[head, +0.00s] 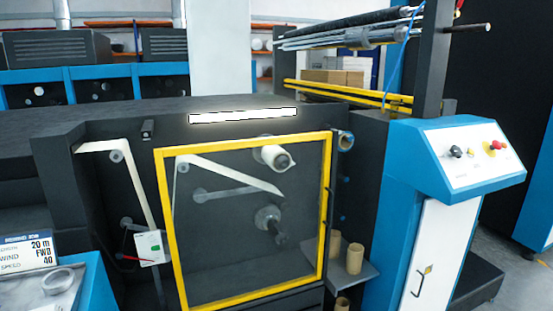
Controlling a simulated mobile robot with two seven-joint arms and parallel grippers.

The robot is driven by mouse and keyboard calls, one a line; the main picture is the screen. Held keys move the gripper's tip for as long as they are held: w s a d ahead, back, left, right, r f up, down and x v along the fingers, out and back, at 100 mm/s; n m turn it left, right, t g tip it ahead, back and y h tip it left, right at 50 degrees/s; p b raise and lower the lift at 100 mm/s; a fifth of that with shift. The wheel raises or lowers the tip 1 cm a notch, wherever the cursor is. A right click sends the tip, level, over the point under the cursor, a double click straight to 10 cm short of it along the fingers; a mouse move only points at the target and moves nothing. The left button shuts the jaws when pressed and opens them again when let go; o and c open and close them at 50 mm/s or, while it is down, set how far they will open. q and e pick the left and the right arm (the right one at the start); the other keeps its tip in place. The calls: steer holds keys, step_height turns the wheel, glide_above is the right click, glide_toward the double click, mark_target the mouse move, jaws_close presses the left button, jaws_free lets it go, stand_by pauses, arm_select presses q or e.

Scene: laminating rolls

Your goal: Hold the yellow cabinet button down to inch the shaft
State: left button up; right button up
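The blue cabinet (410,165) stands at the right with a sloped white control panel (480,172). On the panel, a small yellow button (471,152) sits between a black knob (456,152) and a red mushroom button (500,145) with yellow around its base. Behind the yellow-framed clear door (168,230), a dark shaft with a round hub (268,218) sticks out, with no roll on it. A white roll (272,157) is above it, with web running left from near it. Neither of my grippers is in view.
The yellow-framed door looks closed. Cardboard cores (355,258) stand on a small shelf (345,280) between door and cabinet. Floor shows at far right.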

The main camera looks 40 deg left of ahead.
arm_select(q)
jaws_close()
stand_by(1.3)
